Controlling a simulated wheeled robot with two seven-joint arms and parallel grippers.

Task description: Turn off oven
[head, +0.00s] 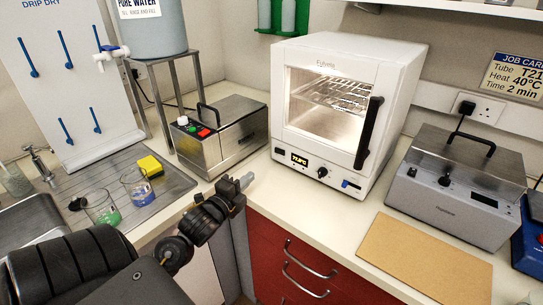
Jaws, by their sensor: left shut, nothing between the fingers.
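The white oven (410,62) stands on the bench at the centre back, its glass door shut and its inside brightly lit with wire racks. My right gripper is not in view.
A steel bath with red and green buttons (240,118) stands left of the oven. A grey bath (450,190) stands right, behind a tan board (413,262). Beakers (100,206) and a yellow sponge (151,166) sit at left. Bench in front of the oven is clear.

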